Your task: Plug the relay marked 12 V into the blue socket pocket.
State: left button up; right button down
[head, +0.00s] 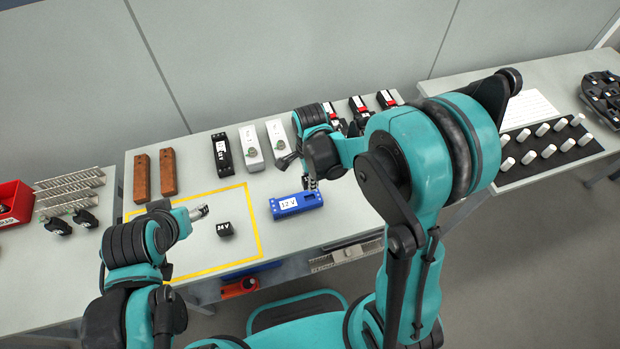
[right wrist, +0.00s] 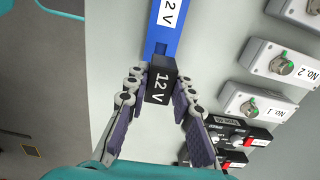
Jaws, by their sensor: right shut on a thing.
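The blue socket block (head: 297,204), labelled 12 V, lies on the table right of the yellow outline; it also shows in the right wrist view (right wrist: 165,35). My right gripper (head: 311,184) is over the right end of this block. In the right wrist view my right gripper (right wrist: 160,80) is shut on the black relay marked 12 V (right wrist: 158,88). The relay overlaps the block's near end, beside a dark recess; I cannot tell whether it touches or sits in the pocket. A black relay marked 24 V (head: 225,229) lies inside the yellow outline. My left gripper (head: 201,212) hovers left of it.
Behind stand two brown blocks (head: 168,172), a black labelled device (head: 222,154), two white units with knobs (head: 251,148) and several black-and-red devices (head: 359,107). A red bin (head: 14,203) is at far left. White cylinders (head: 543,130) stand on a side table.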

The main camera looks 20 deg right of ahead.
jog(key=shift+f+b, duration=2.45)
jog(key=shift+f, duration=0.4)
jog(key=shift+f+b, duration=1)
jog(key=shift+b, duration=0.2)
jog(key=c, duration=1.2)
grip_release()
notch_tip(320, 180, up, 12)
jog(key=shift+r, duration=0.1)
